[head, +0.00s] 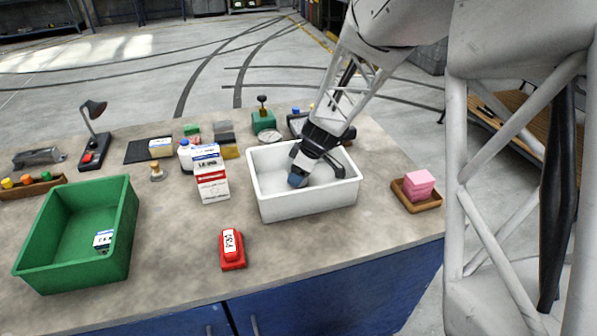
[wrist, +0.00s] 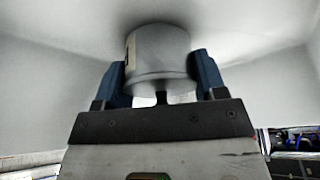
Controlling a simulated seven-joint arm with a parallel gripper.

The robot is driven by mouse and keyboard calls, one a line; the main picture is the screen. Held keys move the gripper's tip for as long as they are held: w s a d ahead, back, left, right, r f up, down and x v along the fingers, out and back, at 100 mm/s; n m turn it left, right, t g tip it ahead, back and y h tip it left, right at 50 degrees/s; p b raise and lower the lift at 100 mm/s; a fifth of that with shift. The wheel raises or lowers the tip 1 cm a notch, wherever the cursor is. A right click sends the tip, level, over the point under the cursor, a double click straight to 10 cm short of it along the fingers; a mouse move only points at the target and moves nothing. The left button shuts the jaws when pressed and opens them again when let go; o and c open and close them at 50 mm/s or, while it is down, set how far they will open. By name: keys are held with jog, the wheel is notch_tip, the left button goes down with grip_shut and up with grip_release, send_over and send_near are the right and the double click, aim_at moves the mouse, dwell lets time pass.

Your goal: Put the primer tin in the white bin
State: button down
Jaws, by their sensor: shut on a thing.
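In the wrist view a light grey round tin (wrist: 158,55), which I take to be the primer tin, sits between the two blue fingers of my gripper (wrist: 160,78). The fingers are shut on its sides, and part of a label shows at its left. In the head view my gripper (head: 298,178) reaches down inside the white bin (head: 310,205). The tin is hidden there behind the gripper and the bin wall. Pale bin walls surround the tin in the wrist view; I cannot tell whether it touches the floor.
A green bin (head: 75,262) with a small box in it stands at the left.

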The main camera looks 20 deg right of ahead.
jog(key=shift+f, duration=0.1)
jog(key=shift+c, duration=0.9)
grip_release()
jog(key=v, duration=1.2)
jog(key=s+a+r+m+h, duration=0.1)
jog(key=s+a+r+m, duration=0.1)
jog(key=s, duration=0.8)
jog(key=s+a+r+m+h, duration=0.1)
jog(key=s+a+r+m, duration=0.1)
jog(key=s+m, duration=0.3)
jog(key=s+a+r+m+h, duration=0.2)
jog(key=s+r+m, duration=0.2)
jog(key=s, duration=1)
jog(key=shift+s+a+r, duration=0.25)
jog(key=shift+s+a, duration=0.05)
jog(key=shift+s, duration=0.05)
